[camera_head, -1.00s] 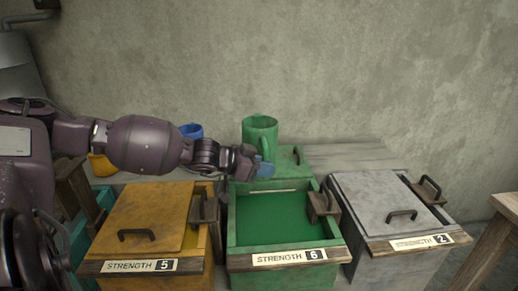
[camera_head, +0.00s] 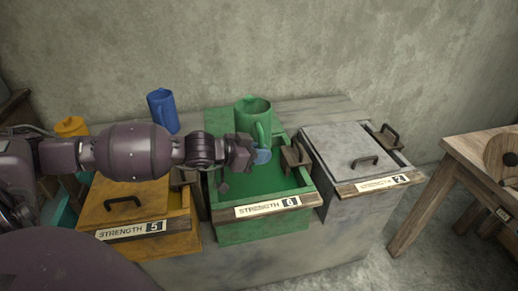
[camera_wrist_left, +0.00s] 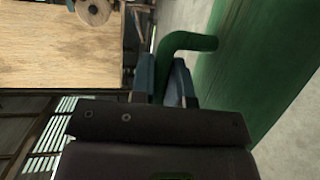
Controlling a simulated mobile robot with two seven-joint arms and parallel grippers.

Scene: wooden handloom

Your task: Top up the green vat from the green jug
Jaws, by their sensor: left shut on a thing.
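The green jug (camera_head: 252,112) stands upright in the head view over the back part of the green vat (camera_head: 245,230). Whether it rests on something or hangs in my grip, I cannot tell. My left gripper (camera_head: 262,156) is at the jug's front right, shut on its handle. In the left wrist view the gripper's two blue-grey fingers (camera_wrist_left: 163,78) pinch the green handle (camera_wrist_left: 190,41), and the jug's green wall (camera_wrist_left: 262,60) fills the right. The vat is open, with green liquid (camera_head: 262,178) inside, and its front label reads STRENGTH 6. My right gripper is out of view.
A yellow vat (camera_head: 100,212) with lid stands left, and a grey lidded vat (camera_head: 342,150) stands right. A blue jug (camera_head: 162,110) and a yellow jug (camera_head: 72,127) are behind on the left. A wooden table (camera_head: 450,150) is at far right.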

